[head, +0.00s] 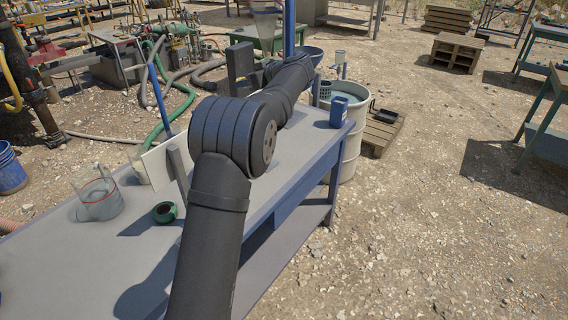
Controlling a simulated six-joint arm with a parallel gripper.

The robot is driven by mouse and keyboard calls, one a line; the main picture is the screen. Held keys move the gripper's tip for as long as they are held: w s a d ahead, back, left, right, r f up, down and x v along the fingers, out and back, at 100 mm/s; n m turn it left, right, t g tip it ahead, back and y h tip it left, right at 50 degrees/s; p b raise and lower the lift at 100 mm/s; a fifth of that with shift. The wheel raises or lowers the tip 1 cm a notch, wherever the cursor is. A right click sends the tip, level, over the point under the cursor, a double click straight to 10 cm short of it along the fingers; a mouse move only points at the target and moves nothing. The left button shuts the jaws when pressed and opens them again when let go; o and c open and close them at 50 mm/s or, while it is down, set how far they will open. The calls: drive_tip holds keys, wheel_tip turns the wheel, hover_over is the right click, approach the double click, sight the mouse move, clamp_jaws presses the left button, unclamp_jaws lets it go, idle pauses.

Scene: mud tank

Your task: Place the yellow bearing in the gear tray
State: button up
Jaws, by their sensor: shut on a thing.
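My dark arm rises from the bottom of the head view, bends at a large elbow joint and reaches toward the far end of the grey table (60,268). I cannot make out my gripper or its fingertips; the far end of the arm is hidden or merges with dark shapes there. I cannot see the yellow bearing. I cannot identify a gear tray in this view either. The arm covers part of the tabletop.
A clear beaker (99,198) and a small green-and-black round item (165,212) stand on the table's left part. A white panel (158,160) stands behind them. A blue container (338,112) is at the far right corner, beside a pale barrel (351,145).

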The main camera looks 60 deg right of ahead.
drive_tip(key=s+d+f+m+h, duration=0.1)
drive_tip(key=s+d+f, duration=0.1)
drive_tip(key=s+d, duration=0.5)
drive_tip(key=s+d+f, duration=0.2)
drive_tip(key=s+d, duration=0.2)
drive_tip(key=s, duration=0.8)
wheel_tip(320, 180, down, 21)
drive_tip(key=shift+w, duration=0.35)
drive_tip(key=shift+a+r, duration=0.1)
hover_over(288, 165)
wheel_tip(288, 165, down, 7)
drive_tip(key=shift+f, duration=1.8)
drive_tip(key=shift+f, duration=0.1)
drive_tip(key=o, duration=1.1)
drive_tip(key=shift+c, duration=0.2)
